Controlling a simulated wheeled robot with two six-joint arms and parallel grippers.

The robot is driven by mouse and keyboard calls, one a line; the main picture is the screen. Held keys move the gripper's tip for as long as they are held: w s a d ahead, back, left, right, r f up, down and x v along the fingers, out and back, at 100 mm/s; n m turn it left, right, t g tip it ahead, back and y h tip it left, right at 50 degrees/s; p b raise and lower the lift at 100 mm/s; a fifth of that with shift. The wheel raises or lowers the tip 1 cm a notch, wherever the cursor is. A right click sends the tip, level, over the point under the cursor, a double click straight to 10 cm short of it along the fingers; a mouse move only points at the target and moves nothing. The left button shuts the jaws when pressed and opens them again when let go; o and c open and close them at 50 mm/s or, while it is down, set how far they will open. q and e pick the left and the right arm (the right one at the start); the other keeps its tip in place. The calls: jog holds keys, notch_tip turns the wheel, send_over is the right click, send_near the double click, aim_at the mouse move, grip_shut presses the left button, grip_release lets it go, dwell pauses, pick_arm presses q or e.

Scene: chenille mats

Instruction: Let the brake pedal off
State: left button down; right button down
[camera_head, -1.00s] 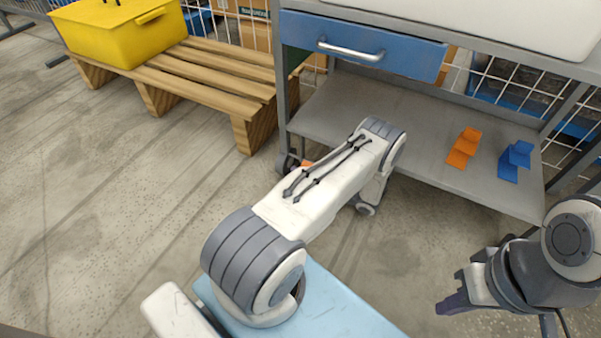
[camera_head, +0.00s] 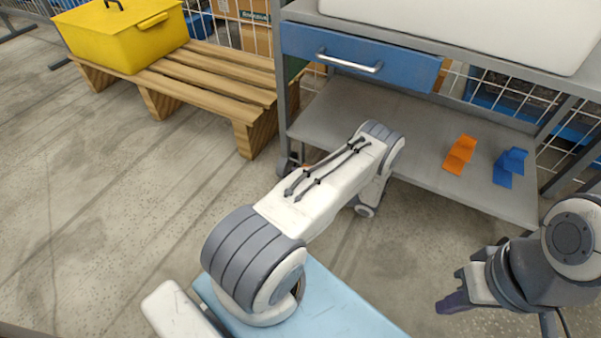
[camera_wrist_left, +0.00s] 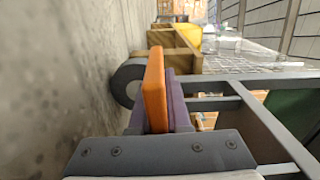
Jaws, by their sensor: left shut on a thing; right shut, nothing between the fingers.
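The orange brake pedal (camera_wrist_left: 154,90) fills the middle of the left wrist view, next to a dark caster wheel (camera_wrist_left: 126,82). My left gripper (camera_wrist_left: 157,98) has its purple fingers shut on the pedal. In the head view the left fingers are hidden behind my own arm, and only a sliver of orange shows near the caster (camera_head: 284,167) at the cart leg. I cannot tell the pedal's exact angle. My right gripper (camera_head: 453,302) is shut and empty at the lower right, away from the cart (camera_head: 345,112).
The cart has a blue drawer (camera_head: 400,66) and a grey lower shelf holding an orange bracket (camera_head: 460,155) and a blue bracket (camera_head: 509,167). A wooden pallet (camera_head: 222,103) with a yellow box (camera_head: 125,38) stands to the left. The floor at left is clear.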

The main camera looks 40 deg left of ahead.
pick_arm(q)
jog(key=shift+d+r+m, duration=0.1)
jog(key=shift+m, duration=0.3)
jog(key=c, duration=0.9)
grip_release()
